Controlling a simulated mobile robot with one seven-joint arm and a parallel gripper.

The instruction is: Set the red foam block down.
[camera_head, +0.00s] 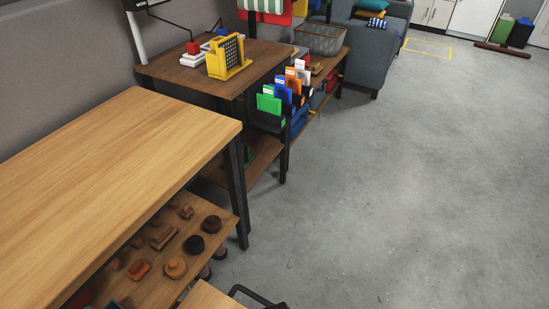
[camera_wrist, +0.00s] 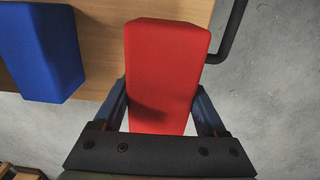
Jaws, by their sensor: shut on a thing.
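The red foam block (camera_wrist: 166,65) is in the middle of the wrist view, between the two fingers of my gripper (camera_wrist: 163,108). The gripper is shut on it, with a finger along each side of its near part. The block's far part overlaps a light wooden surface (camera_wrist: 105,55), and its near end shows against the grey floor. I cannot tell whether its underside touches the wood. The block and gripper do not show in the head view.
A blue block (camera_wrist: 40,50) lies left of the red one, over the wood's edge. A black bar (camera_wrist: 232,35) runs along the right edge. In the head view a bare wooden tabletop (camera_head: 130,165) stands at left, above a shelf with small wooden pieces (camera_head: 160,235). Floor at right is clear.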

